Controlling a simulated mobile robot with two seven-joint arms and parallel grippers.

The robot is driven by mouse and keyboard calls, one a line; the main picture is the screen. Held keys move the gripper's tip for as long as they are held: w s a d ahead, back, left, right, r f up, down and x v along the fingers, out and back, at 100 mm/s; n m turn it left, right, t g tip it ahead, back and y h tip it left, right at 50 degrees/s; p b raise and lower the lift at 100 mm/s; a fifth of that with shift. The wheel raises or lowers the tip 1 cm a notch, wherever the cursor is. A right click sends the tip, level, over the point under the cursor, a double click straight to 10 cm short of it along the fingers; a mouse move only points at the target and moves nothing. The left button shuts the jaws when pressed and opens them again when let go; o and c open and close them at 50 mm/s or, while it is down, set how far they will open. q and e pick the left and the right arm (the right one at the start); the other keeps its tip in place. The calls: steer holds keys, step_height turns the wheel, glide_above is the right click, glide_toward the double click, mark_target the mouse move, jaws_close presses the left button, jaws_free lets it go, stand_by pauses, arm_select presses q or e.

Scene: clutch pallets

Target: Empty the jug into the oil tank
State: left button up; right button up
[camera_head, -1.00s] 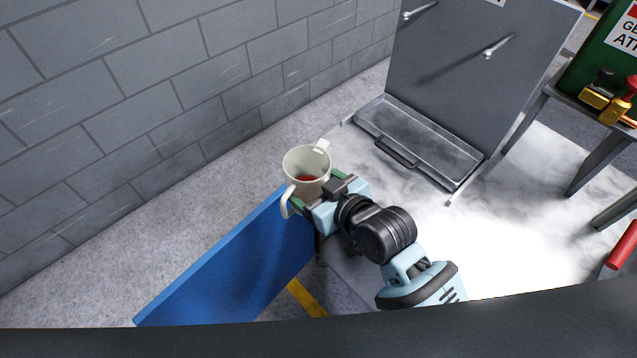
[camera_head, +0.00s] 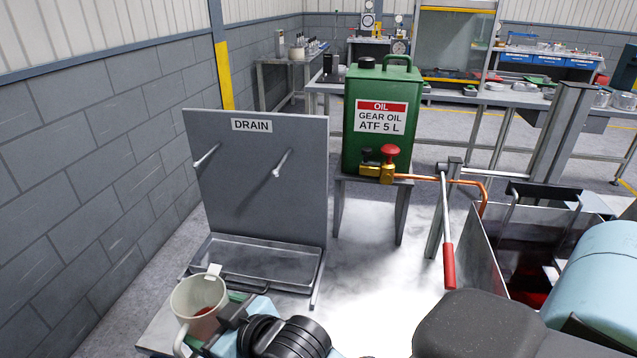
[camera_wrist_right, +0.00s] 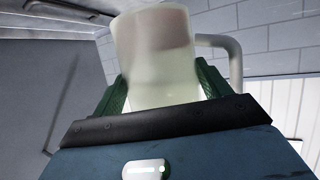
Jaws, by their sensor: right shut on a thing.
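The jug (camera_head: 203,306) is a cream, open-topped vessel with a handle, standing roughly upright at the lower left of the head view. Dark red liquid shows inside it. My right gripper (camera_wrist_right: 160,88) is shut on the jug, its green fingers on either side of the jug's body in the wrist view. The oil tank (camera_head: 376,112) is a green can labelled OIL, GEAR OIL ATF 5 L, with a black cap and a handle on top. It stands on a grey stand behind and to the right of the jug. My left gripper is out of view.
A grey panel marked DRAIN (camera_head: 262,175) with two pegs stands behind the jug, with a shallow tray (camera_head: 262,258) at its foot. A brass valve with a red knob (camera_head: 390,153) sits before the tank. A red-handled lever (camera_head: 448,250) and an open grey bin stand right.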

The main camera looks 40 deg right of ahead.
steer(key=s+d+r+m+h, duration=0.2)
steer(key=d+r+m+h, duration=0.1)
steer(key=d, duration=0.6)
steer(key=shift+s+d+r+m+t+h, duration=0.25)
steer(key=shift+s+r+t+h, duration=0.2)
steer(key=shift+r, duration=0.45)
